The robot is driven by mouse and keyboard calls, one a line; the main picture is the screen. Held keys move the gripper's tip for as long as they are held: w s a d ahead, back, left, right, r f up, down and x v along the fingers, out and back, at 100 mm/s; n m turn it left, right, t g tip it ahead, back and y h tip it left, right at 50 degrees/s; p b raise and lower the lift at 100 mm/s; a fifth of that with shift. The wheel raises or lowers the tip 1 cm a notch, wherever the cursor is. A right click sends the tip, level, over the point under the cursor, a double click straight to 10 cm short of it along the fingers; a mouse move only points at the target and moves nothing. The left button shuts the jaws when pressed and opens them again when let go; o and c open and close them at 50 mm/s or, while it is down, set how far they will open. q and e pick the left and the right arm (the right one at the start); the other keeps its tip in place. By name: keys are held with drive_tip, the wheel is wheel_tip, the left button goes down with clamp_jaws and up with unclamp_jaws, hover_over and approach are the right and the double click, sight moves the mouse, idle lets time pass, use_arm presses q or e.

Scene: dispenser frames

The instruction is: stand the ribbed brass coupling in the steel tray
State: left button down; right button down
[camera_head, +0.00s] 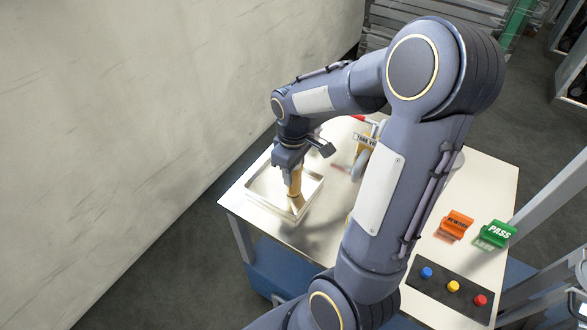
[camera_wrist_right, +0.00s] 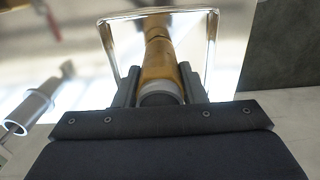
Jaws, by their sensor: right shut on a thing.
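The brass coupling (camera_head: 295,186) is upright and hangs below my right gripper (camera_head: 291,168), over the right part of the steel tray (camera_head: 259,199). My right gripper is shut on its upper end. In the right wrist view the coupling (camera_wrist_right: 158,62) lies between the two fingers (camera_wrist_right: 160,88), with the shiny tray rim (camera_wrist_right: 108,45) around its far end. I cannot tell whether its lower end touches the tray floor. My left gripper is not in view.
The white table (camera_head: 322,228) also carries an orange sign (camera_head: 456,223), a green PASS sign (camera_head: 496,234) and a dark button panel (camera_head: 453,287). A grey cylindrical part (camera_wrist_right: 30,108) and a labelled item (camera_head: 365,140) are right of the tray in the head view, partly behind my arm.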

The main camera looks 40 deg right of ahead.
drive_tip(key=shift+f, duration=0.2)
drive_tip(key=c, duration=0.9)
unclamp_jaws()
drive_tip(key=shift+r, duration=0.1)
wheel_tip(320, 180, up, 12)
drive_tip(key=shift+f, duration=0.2)
drive_tip(key=shift+a+r, duration=0.1)
drive_tip(key=shift+r, duration=0.15)
drive_tip(key=s+a+f+m+t+y, duration=0.2)
drive_tip(key=s+a+m+t, duration=0.3)
drive_tip(key=s+a, duration=0.8)
drive_tip(key=shift+a+t+y, duration=0.3)
drive_tip(key=shift+a+y, duration=0.15)
drive_tip(key=shift+y, duration=0.45)
